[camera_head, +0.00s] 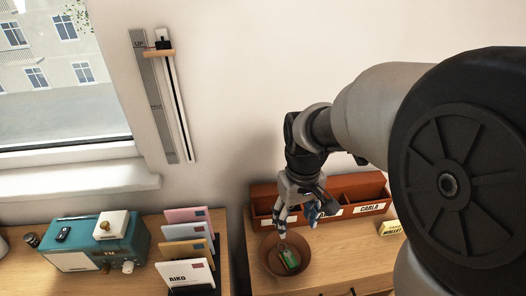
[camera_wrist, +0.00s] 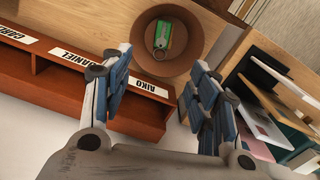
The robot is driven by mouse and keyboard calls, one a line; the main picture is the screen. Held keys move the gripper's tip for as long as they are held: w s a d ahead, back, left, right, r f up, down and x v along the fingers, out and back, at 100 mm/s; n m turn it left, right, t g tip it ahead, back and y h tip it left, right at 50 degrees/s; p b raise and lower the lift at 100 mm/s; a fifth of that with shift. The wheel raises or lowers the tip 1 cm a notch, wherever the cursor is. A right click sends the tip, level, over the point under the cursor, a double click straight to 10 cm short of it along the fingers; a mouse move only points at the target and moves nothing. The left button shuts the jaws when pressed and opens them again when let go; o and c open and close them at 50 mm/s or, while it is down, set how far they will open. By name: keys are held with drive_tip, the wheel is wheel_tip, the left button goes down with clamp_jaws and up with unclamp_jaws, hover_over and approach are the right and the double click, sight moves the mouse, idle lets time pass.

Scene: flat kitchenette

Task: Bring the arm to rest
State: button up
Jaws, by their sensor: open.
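My gripper (camera_head: 299,216) is at the end of my bent arm, pointing down near the bowl. In the wrist view its two blue-padded fingers (camera_wrist: 158,98) are spread apart with nothing between them. A brown round bowl (camera_head: 263,262) stands on the wooden surface below the fingers; it also shows in the wrist view (camera_wrist: 201,50). A small green object (camera_head: 290,259) with a metal part lies inside the bowl. It also shows in the wrist view (camera_wrist: 162,38), apart from the fingers.
A reddish-brown sorter (camera_head: 262,192) with name labels stands behind the bowl. A yellow box (camera_head: 389,228) lies at right. A letter rack with envelopes (camera_head: 188,252) and a teal radio (camera_head: 95,243) stand left, past a gap. A slider (camera_head: 168,100) is on the wall.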

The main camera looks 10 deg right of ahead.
drive_tip(key=s+r+m+t, duration=0.1)
drive_tip(key=s+r+t, duration=0.1)
drive_tip(key=s+r, duration=0.3)
drive_tip(key=s+r+m+t, duration=0.1)
drive_tip(key=s+r, duration=0.4)
drive_tip(key=s, duration=0.5)
drive_tip(key=shift+d+t, duration=0.2)
drive_tip(key=shift+t, duration=0.6)
idle(0.6)
